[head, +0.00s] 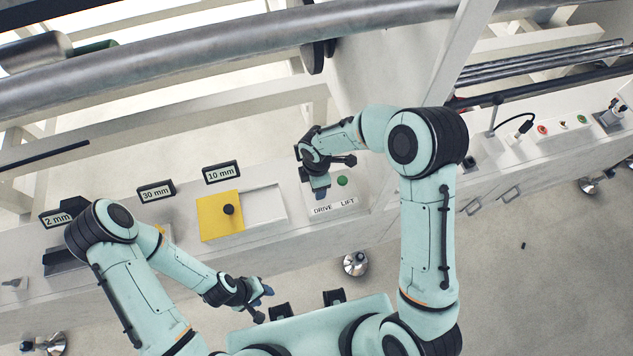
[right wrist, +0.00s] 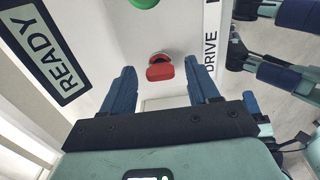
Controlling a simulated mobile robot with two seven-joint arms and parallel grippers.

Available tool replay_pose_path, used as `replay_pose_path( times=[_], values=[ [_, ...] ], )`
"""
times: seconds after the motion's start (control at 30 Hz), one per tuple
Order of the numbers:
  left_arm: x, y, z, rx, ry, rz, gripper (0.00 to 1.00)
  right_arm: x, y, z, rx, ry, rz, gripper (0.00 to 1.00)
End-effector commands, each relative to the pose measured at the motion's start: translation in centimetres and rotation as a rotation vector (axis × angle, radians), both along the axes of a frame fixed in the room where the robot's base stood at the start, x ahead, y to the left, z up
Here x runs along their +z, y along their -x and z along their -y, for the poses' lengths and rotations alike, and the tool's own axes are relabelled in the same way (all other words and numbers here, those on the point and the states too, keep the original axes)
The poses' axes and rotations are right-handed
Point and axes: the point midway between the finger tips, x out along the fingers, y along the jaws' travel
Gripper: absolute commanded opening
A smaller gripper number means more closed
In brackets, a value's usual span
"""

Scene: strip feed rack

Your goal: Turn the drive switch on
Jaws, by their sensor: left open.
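The drive switch (right wrist: 160,70) is a red knob on the pale panel, beside the printed word DRIVE (right wrist: 210,50) in the right wrist view. My right gripper (right wrist: 162,75) is open, its two blue fingers apart with the red knob showing between their tips; I cannot tell whether they touch it. In the head view my right gripper (head: 318,187) is over the panel labelled DRIVE and LIFT (head: 335,207) and hides the red knob. My left gripper (head: 264,301) is open and empty in front of the bench, low in the head view.
A green knob (head: 342,181) sits close to the right gripper, above LIFT. A yellow plate (head: 218,222) with a black knob lies to the left. A READY sign (right wrist: 48,58) stands beside the panel. The floor in front is mostly clear.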

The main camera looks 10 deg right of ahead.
Motion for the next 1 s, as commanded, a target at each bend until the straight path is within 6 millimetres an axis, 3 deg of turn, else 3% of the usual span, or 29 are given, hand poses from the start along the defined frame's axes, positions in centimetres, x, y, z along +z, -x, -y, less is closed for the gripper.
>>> replay_pose_path(
  times=[0.23,0.37,0.8,1.0],
  values=[
    [0.0,0.0,0.0,0.000,0.000,0.000,0.43,0.0,0.0,0.0,-0.001,-0.001,0.000,0.60],
    [0.1,-0.1,0.0,0.000,0.000,0.001,0.43,1.1,-0.1,0.0,-0.001,-0.001,0.003,0.60],
    [1.0,-0.8,0.0,0.000,0.000,0.009,0.43,10.3,-0.1,0.0,-0.002,-0.002,0.005,0.60],
    [1.3,-1.0,0.0,0.000,0.000,0.011,0.43,12.8,0.0,0.0,0.000,0.000,0.002,0.60]
  ],
)
